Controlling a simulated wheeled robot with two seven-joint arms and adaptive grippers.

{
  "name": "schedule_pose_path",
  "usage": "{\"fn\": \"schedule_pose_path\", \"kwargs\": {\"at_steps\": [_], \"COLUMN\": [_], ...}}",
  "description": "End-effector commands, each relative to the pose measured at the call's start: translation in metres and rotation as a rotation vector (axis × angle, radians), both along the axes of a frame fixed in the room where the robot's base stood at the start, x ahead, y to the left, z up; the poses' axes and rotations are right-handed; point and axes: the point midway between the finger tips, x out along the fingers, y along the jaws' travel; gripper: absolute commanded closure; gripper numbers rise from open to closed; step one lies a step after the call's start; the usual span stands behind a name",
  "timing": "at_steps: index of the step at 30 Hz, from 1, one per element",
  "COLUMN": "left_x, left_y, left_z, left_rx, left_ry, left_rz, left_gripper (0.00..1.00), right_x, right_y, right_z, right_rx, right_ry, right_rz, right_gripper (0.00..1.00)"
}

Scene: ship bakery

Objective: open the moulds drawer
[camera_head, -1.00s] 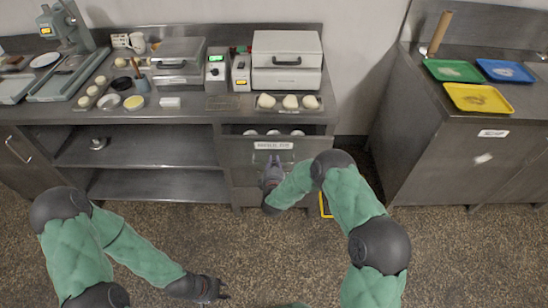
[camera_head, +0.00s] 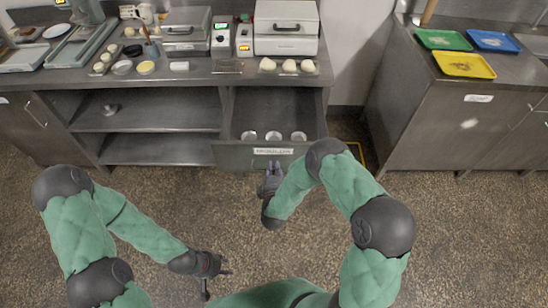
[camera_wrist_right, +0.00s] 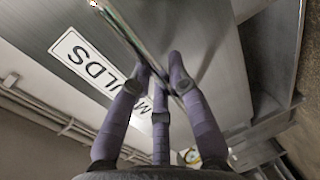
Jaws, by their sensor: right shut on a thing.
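The moulds drawer (camera_head: 237,155) is pulled well out from the counter, with a white label on its front. Several small round moulds (camera_head: 274,136) sit inside it. My right gripper (camera_head: 271,168) is at the middle of the drawer front. In the right wrist view its fingers (camera_wrist_right: 163,85) are closed around the metal bar handle (camera_wrist_right: 127,35), beside the label reading MOULDS (camera_wrist_right: 88,62). My left gripper (camera_head: 222,265) is low over the floor, away from the counter, with its fingers apart and nothing seen between them.
Dough balls on a tray (camera_head: 290,66) and a grey press (camera_head: 286,28) stand on the counter above the drawer. Open shelves (camera_head: 150,115) lie to the left. A separate cabinet with coloured trays (camera_head: 464,65) stands right. The floor in front is clear.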

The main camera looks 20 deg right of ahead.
Motion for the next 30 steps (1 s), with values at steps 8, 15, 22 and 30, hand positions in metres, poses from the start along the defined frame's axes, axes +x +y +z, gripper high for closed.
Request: {"fn": "schedule_pose_path", "kwargs": {"at_steps": [8, 15, 22, 30], "left_x": [0.0, 0.0, 0.0, 0.0], "left_y": [0.0, 0.0, 0.0, 0.0], "left_z": [0.005, 0.005, 0.005, 0.005], "left_rx": [0.0, 0.0, 0.0, 0.0], "left_ry": [0.0, 0.0, 0.001, 0.0], "left_rz": [0.0, 0.0, 0.0, 0.0], "left_gripper": [0.6, 0.6, 0.6, 0.6], "right_x": [-0.022, -0.024, -0.024, -0.023], "right_y": [0.006, 0.007, 0.007, 0.007], "right_z": [-0.001, -0.002, -0.002, -0.001], "right_rx": [0.001, 0.0, 0.0, 0.001], "right_ry": [0.005, 0.004, 0.005, 0.002], "right_rz": [0.001, 0.0, 0.0, 0.0], "right_gripper": [1.0, 1.0, 0.68, 0.58]}}
